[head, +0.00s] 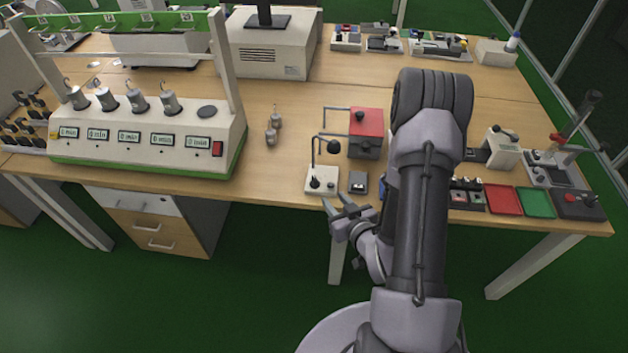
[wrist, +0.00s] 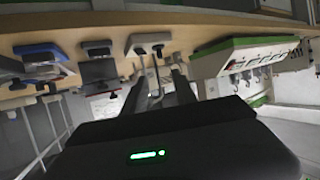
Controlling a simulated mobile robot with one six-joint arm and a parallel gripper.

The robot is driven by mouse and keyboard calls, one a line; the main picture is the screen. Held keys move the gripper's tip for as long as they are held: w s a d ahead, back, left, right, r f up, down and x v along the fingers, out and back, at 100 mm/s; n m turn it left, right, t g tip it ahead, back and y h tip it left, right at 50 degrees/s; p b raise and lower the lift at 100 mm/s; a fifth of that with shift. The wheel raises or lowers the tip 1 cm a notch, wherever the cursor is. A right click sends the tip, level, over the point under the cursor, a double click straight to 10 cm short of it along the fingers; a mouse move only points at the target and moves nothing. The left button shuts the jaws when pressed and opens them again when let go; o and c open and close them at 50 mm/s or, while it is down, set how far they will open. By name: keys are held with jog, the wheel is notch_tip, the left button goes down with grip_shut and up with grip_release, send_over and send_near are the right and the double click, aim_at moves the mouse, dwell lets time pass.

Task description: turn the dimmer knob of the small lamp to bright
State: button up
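The small lamp (head: 322,174) stands near the table's front edge in the head view. It has a white base, a thin bent dark stem and a dark round head (head: 334,146). A black dimmer knob (head: 315,183) sits on the front of its base. My gripper (head: 335,199) is just in front of the table edge, below and slightly right of the knob. Its two fingers are apart with nothing between them. The wrist view looks upside down; the lamp's white base (wrist: 148,41) shows beyond the open fingers (wrist: 161,80). The knob's setting cannot be read.
A small grey switch box (head: 358,182) stands right of the lamp, and a red-topped box (head: 366,122) behind it. A white-and-green weighing rig (head: 150,140) fills the left. Bare wood lies left of the lamp.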

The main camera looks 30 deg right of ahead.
aim_at(316, 180)
jog(key=b+x, duration=0.2)
jog(key=x, duration=1.3)
jog(key=shift+w+a, duration=0.1)
jog(key=shift+c, duration=0.4)
grip_shut()
